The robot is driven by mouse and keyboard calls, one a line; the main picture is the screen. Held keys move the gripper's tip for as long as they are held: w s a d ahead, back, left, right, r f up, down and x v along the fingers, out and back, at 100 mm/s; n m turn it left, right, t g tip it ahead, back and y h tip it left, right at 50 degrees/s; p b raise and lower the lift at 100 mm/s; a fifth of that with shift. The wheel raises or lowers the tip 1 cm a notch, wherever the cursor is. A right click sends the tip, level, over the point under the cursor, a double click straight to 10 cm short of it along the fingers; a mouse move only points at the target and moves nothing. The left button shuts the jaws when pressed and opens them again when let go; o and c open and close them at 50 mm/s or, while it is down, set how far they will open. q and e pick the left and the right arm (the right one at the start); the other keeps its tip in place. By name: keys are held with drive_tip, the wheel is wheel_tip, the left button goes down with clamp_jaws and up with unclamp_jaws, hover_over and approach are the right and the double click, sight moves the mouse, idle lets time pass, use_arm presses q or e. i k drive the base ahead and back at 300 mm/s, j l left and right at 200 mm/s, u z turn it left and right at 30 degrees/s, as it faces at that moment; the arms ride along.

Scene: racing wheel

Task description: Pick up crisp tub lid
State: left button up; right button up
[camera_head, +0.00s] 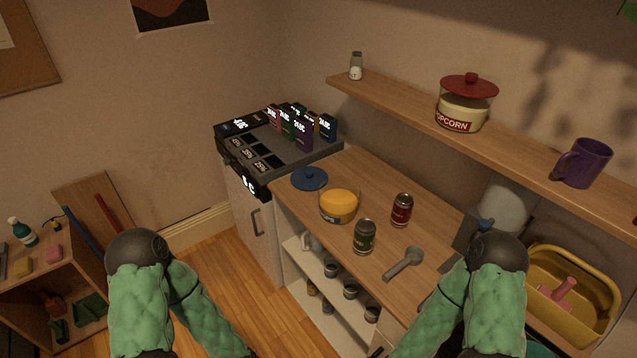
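A round blue lid (309,178) with a small knob on top lies flat on the wooden counter (365,178), near its far left corner. It looks like the crisp tub lid. A tub with orange-yellow contents (339,205) stands just in front of it to the right, apart from it. No blue lid is on that tub. My two green-sleeved arms show at the lower left and lower right, with the forearms running out of the bottom of the picture. Neither gripper can be seen, and nothing of mine is near the lid.
A shelf above holds a popcorn jar (464,108) and purple mug (583,163).

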sight(309, 178)
drive_tip(key=i+j+z, duration=0.1)
drive_tip(key=z, duration=0.3)
drive_tip(key=j+z, duration=0.15)
drive_tip(key=z, duration=0.3)
drive_tip(key=i+j+z, duration=0.1)
drive_tip(key=z, duration=0.3)
drive_tip(key=j+z, duration=0.25)
drive_tip(key=z, duration=0.2)
